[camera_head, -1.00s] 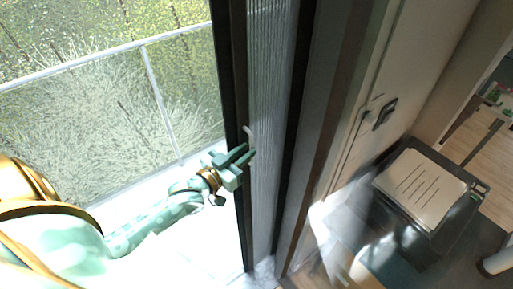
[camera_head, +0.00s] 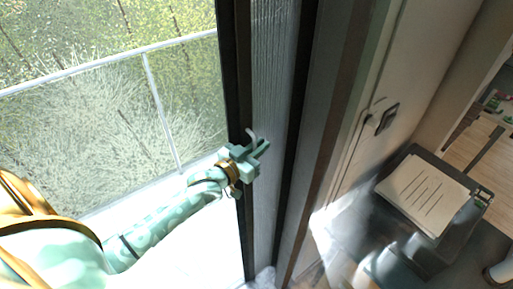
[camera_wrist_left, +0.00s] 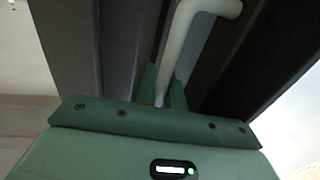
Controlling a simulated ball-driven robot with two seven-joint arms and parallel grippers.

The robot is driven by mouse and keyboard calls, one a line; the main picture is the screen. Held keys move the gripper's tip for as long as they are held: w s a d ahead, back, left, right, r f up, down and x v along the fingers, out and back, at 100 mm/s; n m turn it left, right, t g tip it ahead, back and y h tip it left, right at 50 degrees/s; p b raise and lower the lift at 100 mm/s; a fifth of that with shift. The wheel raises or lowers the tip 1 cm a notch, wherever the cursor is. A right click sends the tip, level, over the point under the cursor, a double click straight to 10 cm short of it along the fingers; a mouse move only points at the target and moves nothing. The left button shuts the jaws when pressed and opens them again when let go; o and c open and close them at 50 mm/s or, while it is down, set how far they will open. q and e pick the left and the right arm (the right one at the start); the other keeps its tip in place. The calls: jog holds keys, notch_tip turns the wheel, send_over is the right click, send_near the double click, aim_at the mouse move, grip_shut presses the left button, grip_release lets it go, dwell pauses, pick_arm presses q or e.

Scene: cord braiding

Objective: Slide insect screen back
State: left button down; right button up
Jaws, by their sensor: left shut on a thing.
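The insect screen (camera_head: 274,70) is a grey pleated panel, folded into a narrow upright strip beside the dark door frame. A pale bent handle (camera_head: 252,135) sticks out at the screen's left edge; it also shows in the left wrist view (camera_wrist_left: 182,38), running down between the fingers. My left gripper (camera_head: 262,149) is at the handle and shut on it; its green fingers show in the left wrist view (camera_wrist_left: 163,87) on either side of the handle's lower part. The fingers' contact with the handle is partly hidden. My right gripper is not in view.
A dark frame post (camera_head: 234,75) stands just left of the screen. A balcony railing (camera_head: 110,62) and bushes lie outside at left. At right are a beige door with a dark latch (camera_head: 387,119) and a black bin-like box with a slotted pale top (camera_head: 425,195).

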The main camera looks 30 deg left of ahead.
aim_at(283, 134)
pick_arm(q)
jog(key=w+d, duration=0.1)
jog(key=w, duration=0.1)
jog(key=w+d, duration=0.1)
jog(key=w, duration=0.2)
jog(key=w+d+b, duration=0.1)
jog(key=w, duration=0.2)
jog(key=shift+d, duration=0.2)
jog(key=c, duration=1.8)
grip_release()
jog(key=s+a, duration=0.1)
jog(key=s, duration=0.4)
jog(key=s+a+b, duration=0.1)
jog(key=s, duration=0.4)
jog(key=s+a, duration=0.1)
jog(key=s, duration=0.5)
jog(key=shift+a, duration=0.1)
